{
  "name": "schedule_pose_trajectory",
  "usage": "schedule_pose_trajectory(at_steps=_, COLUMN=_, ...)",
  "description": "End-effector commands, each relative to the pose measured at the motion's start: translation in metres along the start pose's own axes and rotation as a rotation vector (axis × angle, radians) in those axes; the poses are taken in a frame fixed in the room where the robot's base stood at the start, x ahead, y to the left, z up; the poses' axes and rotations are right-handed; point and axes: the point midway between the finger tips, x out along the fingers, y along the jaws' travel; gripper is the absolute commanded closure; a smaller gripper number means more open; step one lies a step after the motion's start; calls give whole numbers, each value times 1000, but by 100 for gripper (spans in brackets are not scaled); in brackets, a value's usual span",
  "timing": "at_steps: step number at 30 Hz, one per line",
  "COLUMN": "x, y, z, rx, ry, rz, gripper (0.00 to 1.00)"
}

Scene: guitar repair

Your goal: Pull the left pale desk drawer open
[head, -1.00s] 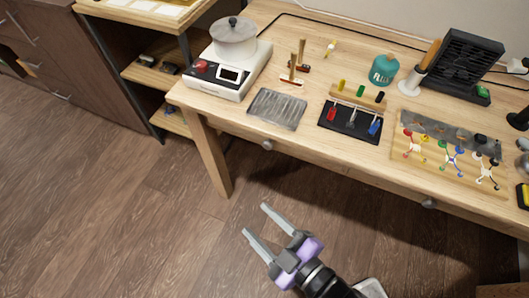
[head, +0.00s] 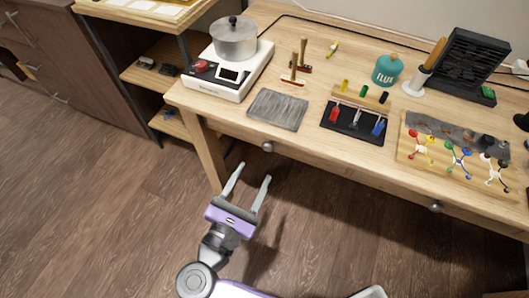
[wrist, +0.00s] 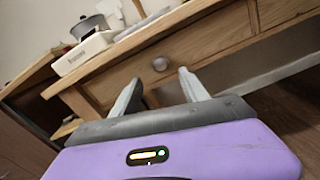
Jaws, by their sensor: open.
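The left pale desk drawer (head: 237,131) is in the front of the wooden desk, and it looks shut. Its round grey knob (head: 268,147) sticks out of its front. My gripper (head: 254,173) is open and empty, in front of the desk and a little below the knob in the head view. Its two fingers point at the drawer front. In the wrist view the drawer (wrist: 200,45) spans the upper middle, and the knob (wrist: 160,63) shows between and beyond the fingertips (wrist: 158,82). The fingers look apart from the knob.
The right drawer's knob (head: 436,208) is further along the desk. The desk leg (head: 207,155) stands left of my gripper. A hot plate with a pot (head: 234,40), a grey mat (head: 278,109) and several tools lie on the desktop. The floor in front is clear.

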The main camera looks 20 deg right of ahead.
Motion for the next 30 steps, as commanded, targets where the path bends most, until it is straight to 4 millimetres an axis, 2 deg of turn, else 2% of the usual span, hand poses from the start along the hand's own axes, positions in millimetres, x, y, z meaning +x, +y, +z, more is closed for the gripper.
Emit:
schedule_pose_trajectory(at_steps=5, x=13, y=-2, z=-1, rx=-24, ry=2, rz=-7, gripper=48)
schedule_pose_trajectory(at_steps=12, x=50, y=-2, z=-2, rx=-22, ry=3, rz=-6, gripper=48)
schedule_pose_trajectory(at_steps=18, x=72, y=-2, z=-2, rx=-21, ry=5, rz=-4, gripper=48)
schedule_pose_trajectory(at_steps=29, x=79, y=-1, z=-1, rx=-21, ry=5, rz=-3, gripper=48)
schedule_pose_trajectory(at_steps=30, x=79, y=-1, z=-1, rx=-21, ry=5, rz=-3, gripper=52)
